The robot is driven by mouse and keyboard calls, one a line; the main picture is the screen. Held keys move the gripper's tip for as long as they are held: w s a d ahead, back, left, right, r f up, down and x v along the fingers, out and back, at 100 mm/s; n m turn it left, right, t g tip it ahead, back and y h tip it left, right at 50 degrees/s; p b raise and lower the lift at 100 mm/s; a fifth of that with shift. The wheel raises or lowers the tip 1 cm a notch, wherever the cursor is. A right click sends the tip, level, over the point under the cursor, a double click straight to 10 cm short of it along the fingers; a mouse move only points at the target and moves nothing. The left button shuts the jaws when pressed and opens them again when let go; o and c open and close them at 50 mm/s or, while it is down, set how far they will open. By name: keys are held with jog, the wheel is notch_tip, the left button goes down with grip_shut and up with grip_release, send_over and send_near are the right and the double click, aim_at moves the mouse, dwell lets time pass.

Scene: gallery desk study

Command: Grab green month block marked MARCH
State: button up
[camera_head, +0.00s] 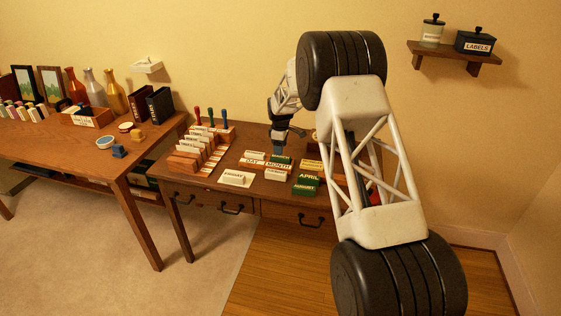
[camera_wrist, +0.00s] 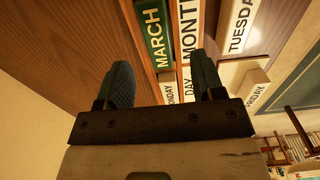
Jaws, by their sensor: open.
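The green block marked MARCH (camera_wrist: 155,35) shows in the wrist view, with white lettering, lying beside a white MONTH block (camera_wrist: 188,30). In the head view a green block (camera_head: 281,160) stands just behind the MONTH label, under my gripper; its lettering is too small to read there. My gripper (camera_head: 277,150) is over the desk at the block rows. In the wrist view its two blue-grey fingers (camera_wrist: 160,85) are apart and empty, with the MARCH block ahead of and between them. I cannot tell whether a finger touches any block.
White TUESDAY (camera_wrist: 237,25) and FRIDAY (camera_wrist: 256,92) blocks lie nearby. Green APRIL block (camera_head: 309,178) sits at front right. A white card (camera_head: 236,179) and a sorter (camera_head: 196,150) with stamps stand to the left. The desk drawers (camera_head: 230,208) face front.

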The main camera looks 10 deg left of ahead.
jog(key=shift+f, duration=0.2)
jog(key=shift+w+f, duration=0.15)
jog(key=shift+f, duration=2.4)
jog(key=shift+c, duration=0.4)
jog(key=c, duration=0.9)
jog(key=shift+c, duration=0.2)
jog(key=shift+r, duration=0.1)
jog(key=shift+r, duration=1.6)
jog(key=shift+s+d+r, duration=0.1)
jog(key=shift+s+r, duration=0.1)
jog(key=shift+s, duration=0.05)
jog(key=s+d, duration=0.2)
jog(key=s, duration=0.2)
jog(key=s+d+r, duration=0.1)
jog(key=s+d, duration=0.1)
jog(key=s, duration=0.3)
jog(key=s+d, duration=0.2)
jog(key=s, duration=0.3)
jog(key=shift+d+r, duration=0.15)
jog(key=shift+d, duration=0.05)
